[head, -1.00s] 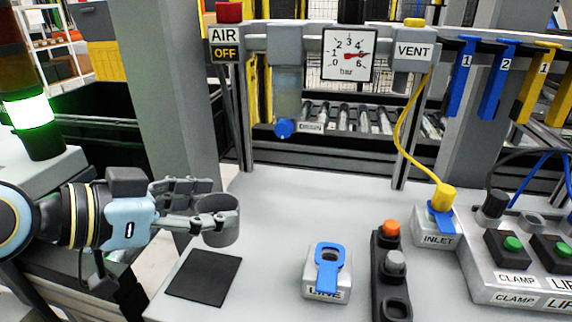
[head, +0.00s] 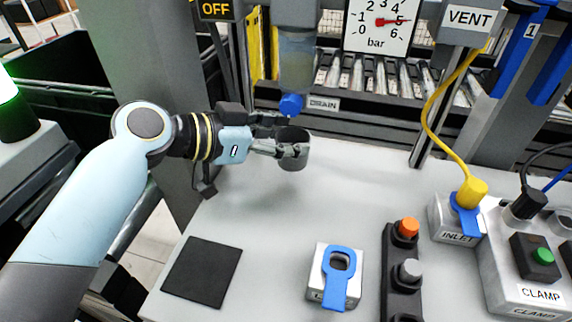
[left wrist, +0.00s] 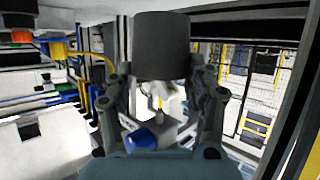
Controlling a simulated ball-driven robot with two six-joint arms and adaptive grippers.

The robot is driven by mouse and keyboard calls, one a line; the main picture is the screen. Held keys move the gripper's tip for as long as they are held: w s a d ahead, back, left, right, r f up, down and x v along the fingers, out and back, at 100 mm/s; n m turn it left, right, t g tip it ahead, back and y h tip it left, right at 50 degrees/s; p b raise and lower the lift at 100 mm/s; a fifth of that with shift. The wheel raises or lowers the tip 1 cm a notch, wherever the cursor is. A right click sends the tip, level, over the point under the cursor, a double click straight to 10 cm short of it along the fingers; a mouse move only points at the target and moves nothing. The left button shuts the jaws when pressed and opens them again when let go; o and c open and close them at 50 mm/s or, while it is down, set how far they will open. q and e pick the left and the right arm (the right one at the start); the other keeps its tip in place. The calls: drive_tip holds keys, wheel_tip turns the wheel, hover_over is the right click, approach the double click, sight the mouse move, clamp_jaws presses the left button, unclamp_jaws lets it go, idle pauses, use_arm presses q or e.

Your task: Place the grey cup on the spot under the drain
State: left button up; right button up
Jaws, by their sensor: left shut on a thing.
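The grey cup (head: 293,158) is held upright in my left gripper (head: 290,150), whose fingers are shut on its side. The cup is below and close to the blue drain valve (head: 291,105), under the clear filter bowl (head: 296,62). I cannot tell whether the cup touches the table. The DRAIN label (head: 323,104) is on the rail right of the valve. In the left wrist view, the cup (left wrist: 161,45) sits between the fingers as a dark shape, and the blue valve (left wrist: 141,139) shows beyond. Any mark under the drain is hidden. My right gripper is not in view.
A black square mat (head: 203,272) lies at the front left of the table. A LINE block with a blue clip (head: 338,278), a button strip (head: 403,272) and the INLET block (head: 457,222) stand to the right. The gauge (head: 380,25) hangs above; the table's middle is clear.

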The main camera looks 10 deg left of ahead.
use_arm(q)
drive_tip(key=shift+w+d+f, duration=0.1)
drive_tip(key=shift+w+f, duration=0.1)
drive_tip(key=shift+w, duration=0.05)
wheel_tip(320, 180, down, 3)
drive_tip(key=b, duration=0.2)
drive_tip(key=shift+f+b, duration=0.2)
drive_tip(key=shift+b, duration=0.2)
drive_tip(key=shift+f, duration=0.35)
drive_tip(key=shift+r, duration=0.15)
drive_tip(key=shift+f, duration=0.2)
drive_tip(key=o, duration=0.8)
drive_tip(key=shift+r, duration=0.1)
drive_tip(key=o, duration=0.3)
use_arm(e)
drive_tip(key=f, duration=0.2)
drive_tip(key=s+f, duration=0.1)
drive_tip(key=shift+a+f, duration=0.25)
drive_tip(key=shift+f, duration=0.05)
